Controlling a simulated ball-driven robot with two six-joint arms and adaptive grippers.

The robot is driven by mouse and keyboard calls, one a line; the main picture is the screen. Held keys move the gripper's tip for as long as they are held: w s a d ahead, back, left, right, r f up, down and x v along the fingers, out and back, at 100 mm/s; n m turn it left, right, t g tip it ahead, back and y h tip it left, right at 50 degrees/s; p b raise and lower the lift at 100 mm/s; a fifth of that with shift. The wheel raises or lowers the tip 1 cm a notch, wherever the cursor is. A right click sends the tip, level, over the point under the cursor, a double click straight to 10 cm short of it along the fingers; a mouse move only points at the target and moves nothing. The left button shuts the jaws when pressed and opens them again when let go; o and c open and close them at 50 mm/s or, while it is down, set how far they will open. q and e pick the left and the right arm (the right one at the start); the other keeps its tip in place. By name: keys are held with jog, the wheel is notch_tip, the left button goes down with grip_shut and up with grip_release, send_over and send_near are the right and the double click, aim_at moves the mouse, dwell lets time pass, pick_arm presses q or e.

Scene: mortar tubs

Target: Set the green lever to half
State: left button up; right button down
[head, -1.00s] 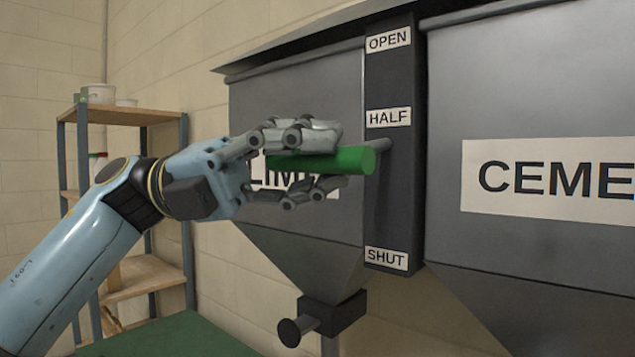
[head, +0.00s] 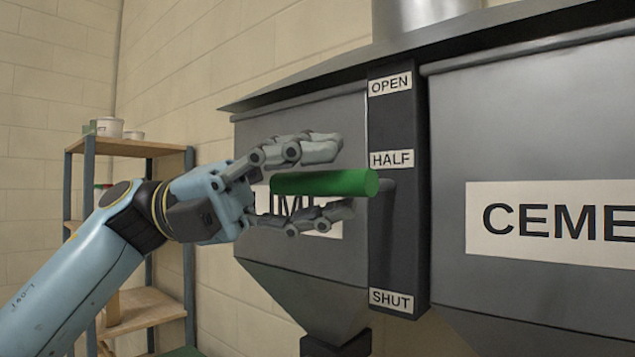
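The green lever (head: 325,182) is a thick green cylinder on a grey stem at the dark scale plate (head: 398,235). Its stem meets the plate a little below the HALF label (head: 391,159), well above the SHUT label (head: 391,299) and below the OPEN label (head: 390,85). My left gripper (head: 335,180) is open, with its upper fingers above the green handle and its lower fingers below it. Gaps show between the fingers and the handle. My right gripper is not in view.
A grey hopper (head: 300,108) with a partly hidden label is behind the gripper. A second hopper (head: 545,110), with a label reading CEME (head: 550,222), stands at the right. A wooden shelf (head: 125,147) with tubs is at the left.

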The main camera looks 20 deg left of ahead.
pick_arm(q)
jog(key=shift+a, duration=0.1)
jog(key=shift+a+f, duration=0.15)
jog(key=shift+a, duration=0.15)
jog(key=a, duration=0.3)
jog(key=a+f, duration=0.1)
jog(key=a, duration=0.7)
jog(key=shift+f, duration=0.35)
